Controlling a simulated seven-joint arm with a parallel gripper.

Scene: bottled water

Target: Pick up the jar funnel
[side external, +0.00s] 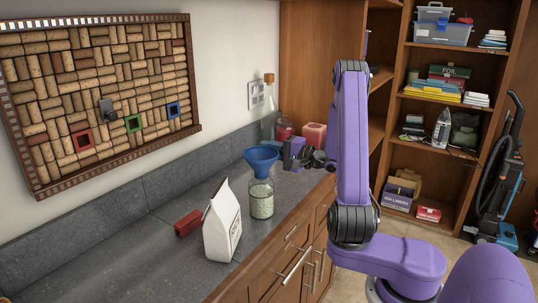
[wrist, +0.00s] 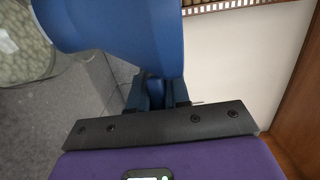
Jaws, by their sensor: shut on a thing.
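The blue jar funnel (side external: 261,155) is upright at the mouth of a glass jar (side external: 261,200) of pale green beads. I cannot tell whether its lower end is still inside the jar neck. In the wrist view the funnel (wrist: 115,25) is large at the top, and the jar (wrist: 28,45) shows at the upper left. My gripper (side external: 283,155) reaches the funnel from the right, low over the counter. In the wrist view my gripper (wrist: 155,90) has its fingers close together at the funnel's edge, shut on it. The exact contact is partly hidden.
A white paper bag (side external: 222,225) stands just left of the jar, with a red block (side external: 188,223) behind it. A corked bottle (side external: 269,105) and a pink box (side external: 314,135) stand farther back. The near-left grey counter (side external: 110,255) is clear.

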